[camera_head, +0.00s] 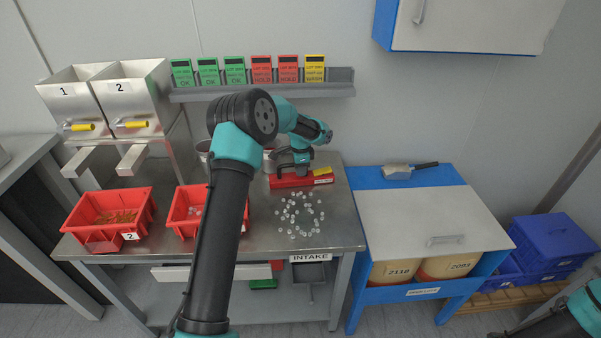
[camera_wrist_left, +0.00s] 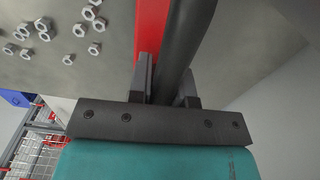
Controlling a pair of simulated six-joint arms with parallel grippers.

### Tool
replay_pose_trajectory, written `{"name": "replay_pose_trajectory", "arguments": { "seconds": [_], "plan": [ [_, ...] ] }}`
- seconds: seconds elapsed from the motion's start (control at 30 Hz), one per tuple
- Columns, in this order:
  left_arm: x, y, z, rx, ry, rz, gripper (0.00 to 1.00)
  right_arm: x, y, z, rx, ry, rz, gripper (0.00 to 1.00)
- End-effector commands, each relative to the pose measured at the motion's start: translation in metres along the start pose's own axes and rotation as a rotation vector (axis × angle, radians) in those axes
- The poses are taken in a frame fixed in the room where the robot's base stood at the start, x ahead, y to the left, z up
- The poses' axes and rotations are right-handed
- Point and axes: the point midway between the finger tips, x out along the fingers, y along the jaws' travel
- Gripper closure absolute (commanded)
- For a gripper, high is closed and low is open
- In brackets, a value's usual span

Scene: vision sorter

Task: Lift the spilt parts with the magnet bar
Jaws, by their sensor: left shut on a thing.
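The magnet bar (camera_head: 290,182) is red with a black handle and lies crosswise at the back of the steel intake table. My left gripper (camera_head: 301,167) is above it, shut on its handle; the left wrist view shows the black handle (camera_wrist_left: 181,50) between the fingers and the red bar (camera_wrist_left: 151,30) beside it. I cannot tell whether the bar touches the table. The spilt parts, loose hex nuts (camera_head: 299,215), lie scattered in front of the bar, apart from it. They also show in the left wrist view (camera_wrist_left: 80,30). My right gripper is out of view.
Red bins (camera_head: 138,229) (camera_head: 178,228) stand left on the table (camera_head: 262,240); my left arm partly covers one. Two numbered hoppers (camera_head: 133,90) stand behind. A card rack (camera_head: 215,95) hangs at the back. Right is a blue cabinet (camera_head: 365,225) with a scoop (camera_head: 398,172).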

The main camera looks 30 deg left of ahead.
Motion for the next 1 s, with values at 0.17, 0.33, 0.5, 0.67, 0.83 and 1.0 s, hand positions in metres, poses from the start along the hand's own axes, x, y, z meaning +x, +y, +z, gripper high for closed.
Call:
{"name": "replay_pose_trajectory", "arguments": {
  "seconds": [0.17, 0.33, 0.5, 0.67, 0.83, 1.0],
  "plan": [
    [-0.012, -0.001, 0.000, 0.000, 0.002, -0.004, 1.00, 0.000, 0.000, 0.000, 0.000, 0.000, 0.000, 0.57],
    [-0.029, -0.001, 0.000, -0.001, 0.001, -0.003, 1.00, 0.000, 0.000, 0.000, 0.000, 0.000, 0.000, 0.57],
    [-0.036, 0.011, 0.002, 0.001, -0.001, 0.000, 1.00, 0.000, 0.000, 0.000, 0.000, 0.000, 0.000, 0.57],
    [-0.039, 0.030, 0.004, 0.002, 0.000, -0.001, 1.00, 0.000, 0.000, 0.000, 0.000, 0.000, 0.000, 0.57],
    [-0.042, 0.060, 0.009, 0.002, 0.000, -0.001, 1.00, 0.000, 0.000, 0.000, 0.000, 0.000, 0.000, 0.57],
    [-0.045, 0.094, 0.013, 0.002, 0.001, -0.002, 1.00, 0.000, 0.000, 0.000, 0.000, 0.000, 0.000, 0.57]
  ]
}}
